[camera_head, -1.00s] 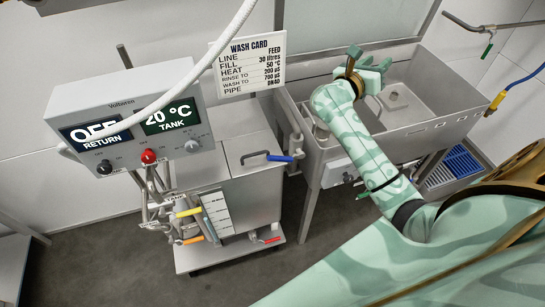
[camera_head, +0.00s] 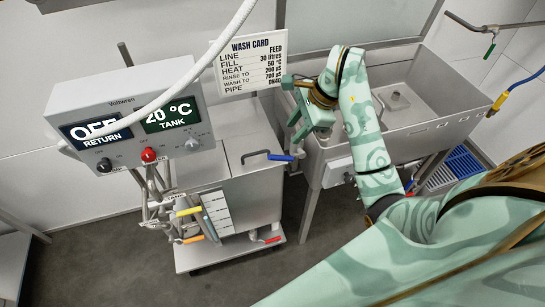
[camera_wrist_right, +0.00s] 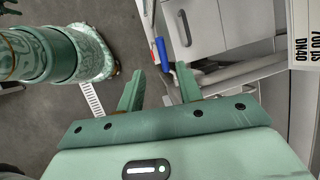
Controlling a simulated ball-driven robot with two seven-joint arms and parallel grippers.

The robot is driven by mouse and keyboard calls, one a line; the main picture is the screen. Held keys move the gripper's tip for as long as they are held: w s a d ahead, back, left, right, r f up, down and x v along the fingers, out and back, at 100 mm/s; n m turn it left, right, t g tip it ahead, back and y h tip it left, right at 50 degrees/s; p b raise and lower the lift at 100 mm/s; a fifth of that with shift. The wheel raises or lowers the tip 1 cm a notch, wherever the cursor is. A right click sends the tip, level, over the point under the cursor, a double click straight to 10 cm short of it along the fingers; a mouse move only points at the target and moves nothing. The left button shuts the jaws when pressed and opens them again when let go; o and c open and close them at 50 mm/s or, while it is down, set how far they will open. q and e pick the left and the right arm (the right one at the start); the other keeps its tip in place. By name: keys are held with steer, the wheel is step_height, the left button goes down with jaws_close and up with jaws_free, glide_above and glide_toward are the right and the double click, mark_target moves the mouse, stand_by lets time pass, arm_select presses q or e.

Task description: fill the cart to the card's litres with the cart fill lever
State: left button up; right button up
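The wash card (camera_head: 250,65) above the cart reads FILL 30 litres. The cart (camera_head: 250,195) is a steel tank on a low base with a white scale strip (camera_head: 217,213); I cannot make out a level on it. A blue-handled lever (camera_head: 281,157) is at the tank's upper right, beside the sink; it also shows in the right wrist view (camera_wrist_right: 162,53). No label says which lever is the cart fill. My right gripper (camera_head: 296,125) is open and empty, a little above the blue handle, which shows beyond its fingertips in the wrist view. My left gripper is not in view.
The control box (camera_head: 130,115) reads RETURN OFF and TANK 20 °C. Yellow (camera_head: 189,211), orange (camera_head: 192,239) and red (camera_head: 271,240) handles sit lower on the cart. The steel sink (camera_head: 440,90) stands to the right. A white hose (camera_head: 205,62) crosses the upper left.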

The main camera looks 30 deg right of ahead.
mark_target(274, 156)
steer(key=b+x, duration=0.4)
steer(key=x, duration=1)
steer(key=shift+w+f, duration=0.1)
steer(key=shift+f, duration=0.2)
